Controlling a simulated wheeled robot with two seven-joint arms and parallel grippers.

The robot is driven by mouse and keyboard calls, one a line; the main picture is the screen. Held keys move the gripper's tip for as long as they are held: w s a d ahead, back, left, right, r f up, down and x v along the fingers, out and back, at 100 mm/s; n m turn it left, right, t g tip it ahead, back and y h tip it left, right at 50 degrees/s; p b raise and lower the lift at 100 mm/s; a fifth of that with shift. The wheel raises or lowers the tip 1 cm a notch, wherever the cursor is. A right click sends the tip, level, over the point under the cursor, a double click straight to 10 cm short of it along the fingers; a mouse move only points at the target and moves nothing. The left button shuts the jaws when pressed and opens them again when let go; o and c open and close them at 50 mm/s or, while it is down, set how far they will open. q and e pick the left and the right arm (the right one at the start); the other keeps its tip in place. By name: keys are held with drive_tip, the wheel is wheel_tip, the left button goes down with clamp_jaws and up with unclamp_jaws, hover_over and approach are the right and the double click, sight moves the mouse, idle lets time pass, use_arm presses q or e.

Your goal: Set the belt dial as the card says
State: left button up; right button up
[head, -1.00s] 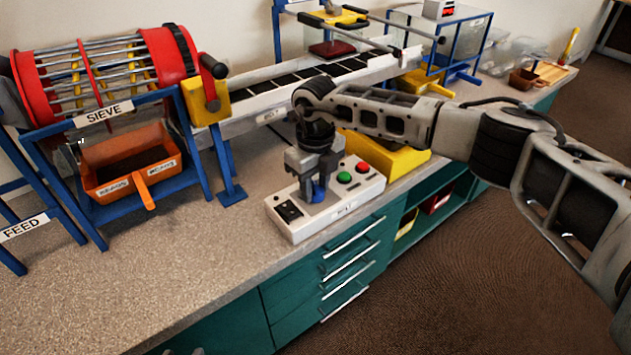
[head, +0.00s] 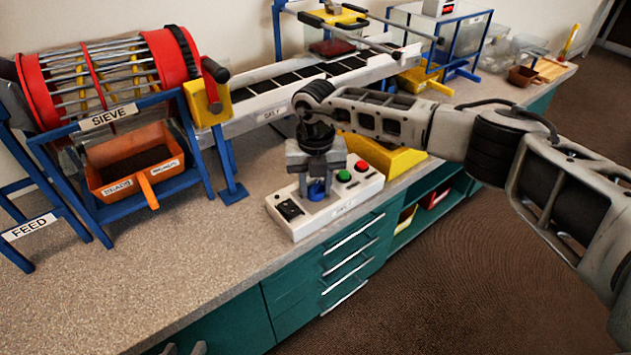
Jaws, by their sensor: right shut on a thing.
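The belt dial is a blue knob (head: 316,191) on a white control box (head: 290,225), near the bench's front edge. My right gripper (head: 317,184) points down over the box and is shut on the dial. Its fingers cover much of the knob, so I cannot read the dial's setting. Two grey fingertips of my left gripper (head: 184,349) show at the bottom edge, apart, with nothing seen between them. I cannot make out a card with a setting in this view.
The box also has a green button (head: 343,176), a red button (head: 362,166) and a black switch (head: 289,210). A yellow bin (head: 385,158) stands close behind it. The belt (head: 290,95) and the red sieve (head: 105,78) are further back. The bench at left front is clear.

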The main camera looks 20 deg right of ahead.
sight(315, 185)
drive_tip(key=shift+r, duration=0.1)
idle(0.3)
drive_tip(key=o, duration=1)
drive_tip(key=shift+c, duration=0.2)
wheel_tip(315, 185, up, 16)
